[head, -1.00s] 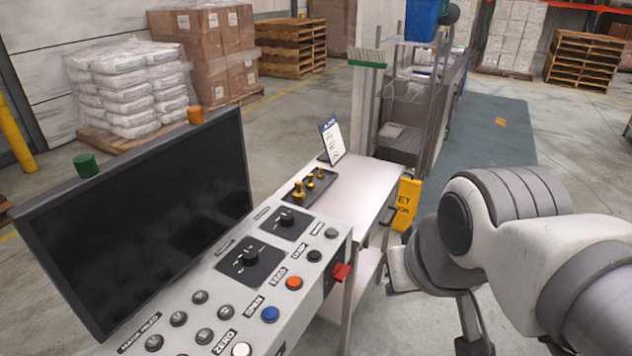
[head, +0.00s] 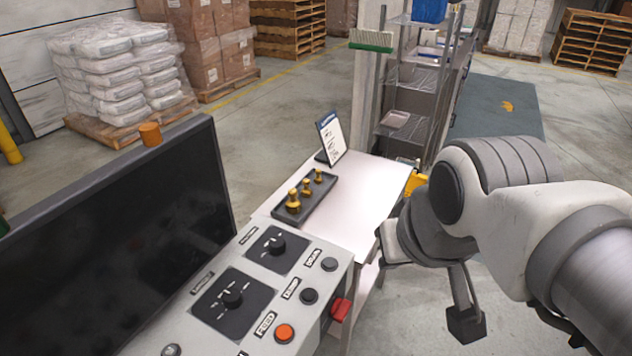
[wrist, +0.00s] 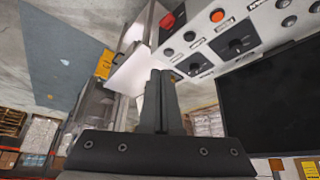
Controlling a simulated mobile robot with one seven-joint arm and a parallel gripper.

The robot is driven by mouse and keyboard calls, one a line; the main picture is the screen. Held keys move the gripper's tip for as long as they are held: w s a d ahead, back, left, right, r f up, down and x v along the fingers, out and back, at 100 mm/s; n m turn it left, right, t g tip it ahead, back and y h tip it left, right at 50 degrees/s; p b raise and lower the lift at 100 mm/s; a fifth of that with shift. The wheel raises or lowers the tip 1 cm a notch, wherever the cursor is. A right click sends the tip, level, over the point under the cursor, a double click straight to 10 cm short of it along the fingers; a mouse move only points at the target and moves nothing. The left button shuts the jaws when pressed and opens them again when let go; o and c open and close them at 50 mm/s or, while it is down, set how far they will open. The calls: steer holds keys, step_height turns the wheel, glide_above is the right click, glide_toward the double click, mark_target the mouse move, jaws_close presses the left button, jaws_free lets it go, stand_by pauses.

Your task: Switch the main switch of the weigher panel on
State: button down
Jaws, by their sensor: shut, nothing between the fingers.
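The weigher panel (head: 258,298) is a grey sloped console at lower left in the head view, with a dark screen behind it. A red switch handle (head: 341,309) sits on its right end face; it also shows in the wrist view (wrist: 168,21). I cannot read its position. Two black rotary knobs, a nearer one (head: 232,298) and a farther one (head: 277,247), sit on the panel's top with an orange button (head: 284,332). My gripper (wrist: 161,73) is shut and empty in the wrist view, apart from the red switch. My arm is right of the panel in the head view.
A white table (head: 362,197) beyond the panel holds a black tray (head: 318,200) of brass weights and a sign (head: 330,138). A wire shelf rack (head: 412,85) and a yellow floor sign (head: 416,183) stand behind. Open floor lies to the right.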

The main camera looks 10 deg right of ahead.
steer(key=shift+w, duration=0.4)
steer(key=m+g, duration=0.6)
steer(key=m, duration=0.1)
glide_above(346, 304)
step_height(346, 304, down, 18)
steer(key=shift+r, duration=0.2)
step_height(346, 304, down, 14)
steer(key=shift+f+b, duration=0.1)
steer(key=shift+b, duration=0.75)
